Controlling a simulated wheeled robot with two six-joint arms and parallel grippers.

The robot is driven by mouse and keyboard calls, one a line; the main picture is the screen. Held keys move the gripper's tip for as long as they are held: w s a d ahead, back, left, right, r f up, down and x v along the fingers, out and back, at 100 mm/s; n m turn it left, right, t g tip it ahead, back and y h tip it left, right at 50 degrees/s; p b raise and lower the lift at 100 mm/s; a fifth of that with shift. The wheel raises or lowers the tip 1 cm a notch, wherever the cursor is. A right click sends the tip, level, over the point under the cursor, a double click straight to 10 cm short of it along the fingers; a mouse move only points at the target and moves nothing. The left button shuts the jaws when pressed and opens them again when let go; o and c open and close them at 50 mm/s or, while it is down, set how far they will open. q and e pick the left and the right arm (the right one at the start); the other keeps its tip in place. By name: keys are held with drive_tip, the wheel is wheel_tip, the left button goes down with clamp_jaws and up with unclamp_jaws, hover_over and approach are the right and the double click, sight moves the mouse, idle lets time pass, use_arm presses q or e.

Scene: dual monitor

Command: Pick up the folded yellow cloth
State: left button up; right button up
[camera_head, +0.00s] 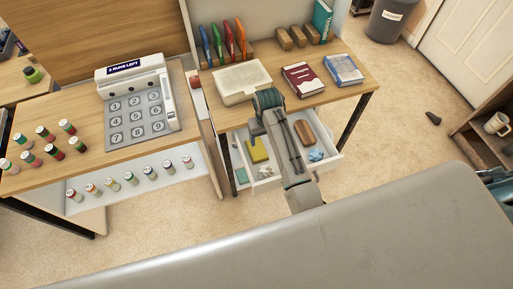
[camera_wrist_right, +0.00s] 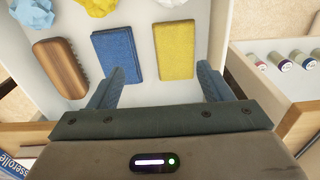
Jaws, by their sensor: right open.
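The folded yellow cloth (camera_head: 257,150) lies flat in the open white drawer under the desk. In the right wrist view the yellow cloth (camera_wrist_right: 174,52) is a flat rectangle in front of my fingers, nearer the right finger. A folded blue cloth (camera_wrist_right: 118,54) lies just left of it there, with a narrow gap between them. My right gripper (camera_wrist_right: 158,86) is open and empty, its fingers spread wider than the yellow cloth. In the head view my right gripper (camera_head: 257,130) is above the drawer beside the yellow cloth, and my arm hides part of the drawer. My left gripper is not in view.
The drawer also holds a brown wooden block-like brush (camera_wrist_right: 61,68) and crumpled light blue (camera_wrist_right: 34,12), yellow and white pieces. The desk edge (camera_head: 330,97) overhangs the drawer's back. A white box (camera_head: 241,82) and two books are on the desk. Another desk stands left.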

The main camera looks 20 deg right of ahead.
drive_tip(key=w+a+r, duration=0.1)
drive_tip(key=w+a, duration=0.1)
drive_tip(key=w, duration=0.1)
hover_over(257, 149)
drive_tip(key=w, duration=0.2)
wheel_tip(257, 149, down, 5)
drive_tip(key=shift+s+f, duration=0.1)
drive_tip(key=shift+s, duration=0.05)
wheel_tip(257, 149, down, 4)
drive_tip(key=shift+s+p, duration=0.15)
drive_tip(key=shift+p, duration=0.6)
drive_tip(key=shift+f, duration=0.65)
drive_tip(key=shift+c, duration=0.4)
drive_tip(key=c, duration=0.7)
